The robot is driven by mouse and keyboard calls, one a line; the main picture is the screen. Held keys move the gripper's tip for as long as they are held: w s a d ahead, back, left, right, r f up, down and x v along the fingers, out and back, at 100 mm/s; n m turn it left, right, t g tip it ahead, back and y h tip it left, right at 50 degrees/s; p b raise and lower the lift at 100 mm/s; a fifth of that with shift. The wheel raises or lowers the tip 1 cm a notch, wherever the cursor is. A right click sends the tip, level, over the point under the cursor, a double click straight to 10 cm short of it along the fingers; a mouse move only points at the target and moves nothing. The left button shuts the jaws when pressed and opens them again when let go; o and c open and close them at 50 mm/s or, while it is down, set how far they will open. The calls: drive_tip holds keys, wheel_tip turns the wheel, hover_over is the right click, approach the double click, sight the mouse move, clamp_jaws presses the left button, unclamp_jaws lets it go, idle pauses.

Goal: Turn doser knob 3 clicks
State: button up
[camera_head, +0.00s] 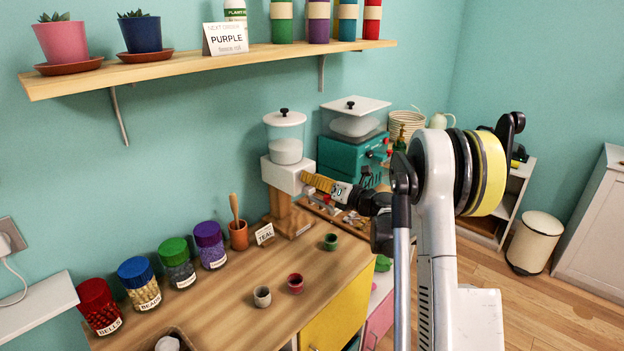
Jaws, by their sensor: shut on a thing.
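The doser (284,176) is a white box on a wooden stand, with a clear lidded jar of white powder on top. It stands at the back of the wooden counter. My gripper (314,186) comes from the right and is at the doser's right-hand face. It is shut on the doser knob there. The fingers and wrist largely cover the knob, so its turn angle cannot be read. A yellow ridged part shows at the gripper's end; I cannot tell clearly whether it belongs to the knob or to a finger.
Several lidded jars (138,284) line the counter's left back. Small cups, one red (295,283), sit in front of the doser. A teal machine (350,158) stands behind my gripper. A shelf (190,67) runs above. A "TEAL" card (264,234) stands beside the doser.

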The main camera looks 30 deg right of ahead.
drive_tip(key=shift+m, duration=0.6)
drive_tip(key=o, duration=1.2)
drive_tip(key=v, duration=1.2)
